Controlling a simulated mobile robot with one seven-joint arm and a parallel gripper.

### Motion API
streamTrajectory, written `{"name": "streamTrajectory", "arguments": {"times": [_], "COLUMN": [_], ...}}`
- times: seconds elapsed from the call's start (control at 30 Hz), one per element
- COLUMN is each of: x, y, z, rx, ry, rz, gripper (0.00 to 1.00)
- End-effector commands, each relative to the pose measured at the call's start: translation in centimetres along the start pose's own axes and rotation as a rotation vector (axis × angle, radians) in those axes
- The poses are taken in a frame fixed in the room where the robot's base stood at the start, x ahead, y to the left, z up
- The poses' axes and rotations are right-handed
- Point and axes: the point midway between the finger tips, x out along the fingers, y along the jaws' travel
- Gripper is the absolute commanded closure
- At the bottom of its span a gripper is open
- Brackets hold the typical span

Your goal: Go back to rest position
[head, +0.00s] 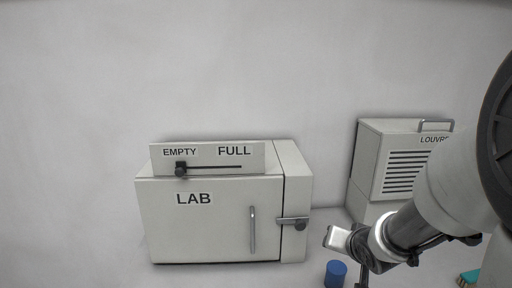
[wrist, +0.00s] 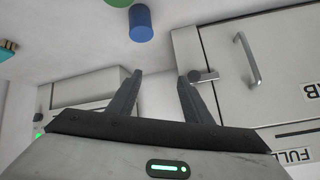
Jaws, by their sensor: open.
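My gripper (wrist: 160,76) is open and empty in the wrist view, its two dark fingers apart with pale surface between them. In the head view my arm reaches in from the right, and its end is beside the right side of the LAB furnace (head: 220,222). The furnace's door is shut, with a vertical handle (head: 252,230) and a latch (head: 299,224) at its right edge. The furnace also shows in the wrist view (wrist: 215,52), upside down. A slider knob (head: 181,169) on its top panel sits at the EMPTY end.
A louvred box (head: 375,165) stands at the right, partly behind my arm. A blue cylinder (head: 335,274) stands in front, near my arm's end. A teal object (head: 470,277) lies at the lower right. A green object (wrist: 117,2) is cut off at the wrist view's top.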

Motion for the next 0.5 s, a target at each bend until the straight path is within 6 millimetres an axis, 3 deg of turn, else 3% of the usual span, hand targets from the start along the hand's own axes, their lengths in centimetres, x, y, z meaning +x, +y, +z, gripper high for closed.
{"name": "streamTrajectory", "arguments": {"times": [0.03,0.1,0.27,0.37,0.5], "x": [-2.7,-5.8,-12.8,-17.0,-21.7], "y": [-1.8,-3.2,-6.5,-6.6,-5.3], "z": [-0.9,-0.8,1.2,2.7,4.6], "rx": [-0.063,-0.122,-0.219,-0.262,-0.311], "ry": [-0.001,-0.031,-0.13,-0.194,-0.267], "rz": [0.033,0.072,0.078,0.068,0.057], "gripper": [0.55,0.55,0.55,0.55,0.55]}}
